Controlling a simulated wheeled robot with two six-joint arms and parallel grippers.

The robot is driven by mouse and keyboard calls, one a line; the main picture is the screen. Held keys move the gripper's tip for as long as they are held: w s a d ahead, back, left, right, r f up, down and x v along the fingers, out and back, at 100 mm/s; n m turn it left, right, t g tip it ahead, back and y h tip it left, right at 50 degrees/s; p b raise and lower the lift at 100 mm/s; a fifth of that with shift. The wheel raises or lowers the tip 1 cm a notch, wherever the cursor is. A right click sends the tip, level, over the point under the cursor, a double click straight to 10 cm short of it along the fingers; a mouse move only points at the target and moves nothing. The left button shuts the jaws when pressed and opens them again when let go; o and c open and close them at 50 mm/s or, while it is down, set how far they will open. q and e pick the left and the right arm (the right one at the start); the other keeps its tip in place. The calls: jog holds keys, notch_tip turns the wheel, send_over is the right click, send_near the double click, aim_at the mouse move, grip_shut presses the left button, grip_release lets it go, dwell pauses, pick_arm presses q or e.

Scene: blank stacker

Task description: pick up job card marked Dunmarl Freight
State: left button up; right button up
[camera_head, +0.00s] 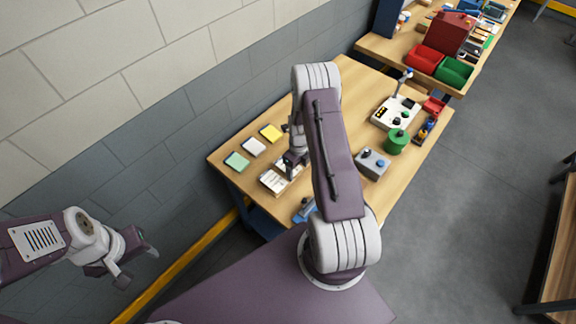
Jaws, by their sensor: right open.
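On the wooden table, a white card with dark print (273,181) lies near the left front edge. Another pale card (281,168) beside it is partly hidden by my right gripper. The print is too small to read, so I cannot tell which card is marked Dunmarl Freight. My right gripper (291,168) is open and points down over these cards; whether it touches them I cannot tell. My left gripper (138,264) is off the table at the lower left, with its fingers apart and nothing between them.
Green (237,161), white (254,147) and yellow (271,133) pads line the table's wall side. A grey button box (373,163), a green round object (396,141) and a white device (395,113) stand to the right. A second table holds red (424,59) and green (454,71) bins.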

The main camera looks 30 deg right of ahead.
jog(key=shift+f, duration=0.25)
jog(key=c, duration=1.1)
